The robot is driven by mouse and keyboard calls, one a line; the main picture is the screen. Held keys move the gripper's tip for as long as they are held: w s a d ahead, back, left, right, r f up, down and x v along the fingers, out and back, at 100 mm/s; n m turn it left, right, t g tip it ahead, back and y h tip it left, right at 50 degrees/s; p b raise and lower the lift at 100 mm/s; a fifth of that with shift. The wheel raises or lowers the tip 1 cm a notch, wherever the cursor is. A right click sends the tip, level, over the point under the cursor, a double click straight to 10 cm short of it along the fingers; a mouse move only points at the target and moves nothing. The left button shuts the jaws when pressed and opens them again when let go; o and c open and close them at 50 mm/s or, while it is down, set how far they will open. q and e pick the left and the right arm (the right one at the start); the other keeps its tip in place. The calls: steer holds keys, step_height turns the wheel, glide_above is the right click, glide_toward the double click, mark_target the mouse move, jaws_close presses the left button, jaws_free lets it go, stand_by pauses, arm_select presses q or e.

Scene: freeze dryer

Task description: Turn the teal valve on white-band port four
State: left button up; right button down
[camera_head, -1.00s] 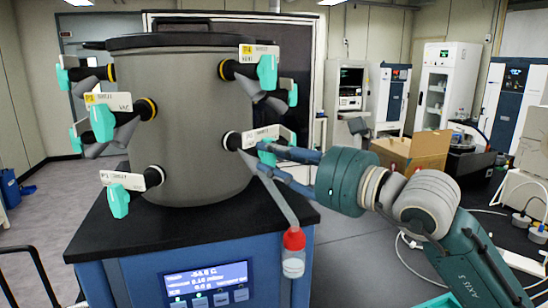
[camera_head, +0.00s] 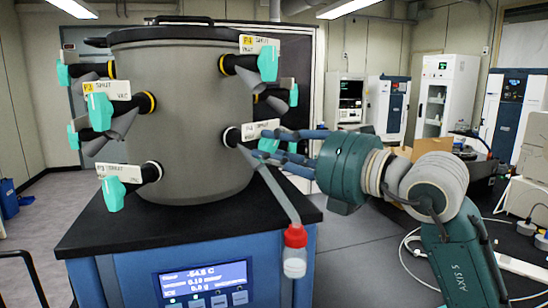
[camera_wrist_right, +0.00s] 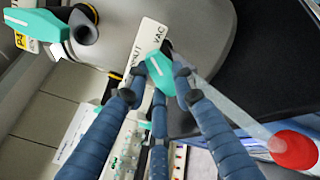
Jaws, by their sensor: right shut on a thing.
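The teal valve (camera_head: 267,147) is on the lower right port of the grey drum. A white band (camera_head: 232,137) rings that port, and a white label (camera_head: 250,131) is beside the valve. My right gripper (camera_head: 271,143) reaches in from the right with its fingers closed around the valve and hides part of it. In the right wrist view, the teal valve (camera_wrist_right: 159,73) sits between the blue fingers of my right gripper (camera_wrist_right: 160,82), against the white label. My left gripper is not in view.
A grey tube hangs from this port to a red-capped flask (camera_head: 295,237), just below my right gripper. Several other teal valves surround the drum (camera_head: 195,110), including one above (camera_head: 268,63). A cardboard box (camera_head: 432,146) stands behind my right arm.

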steer(key=shift+r+m+b, duration=0.2)
steer(key=shift+m+b, duration=0.15)
steer(key=shift+m, duration=1.85)
steer(key=c, duration=1.4)
jaws_free()
steer(key=shift+w, duration=0.1)
steer(key=shift+c, duration=0.2)
steer(key=shift+d, duration=0.1)
steer(key=shift+d, duration=0.1)
steer(key=v, duration=1.2)
steer(key=shift+a+f, duration=0.1)
steer(key=shift+a, duration=0.1)
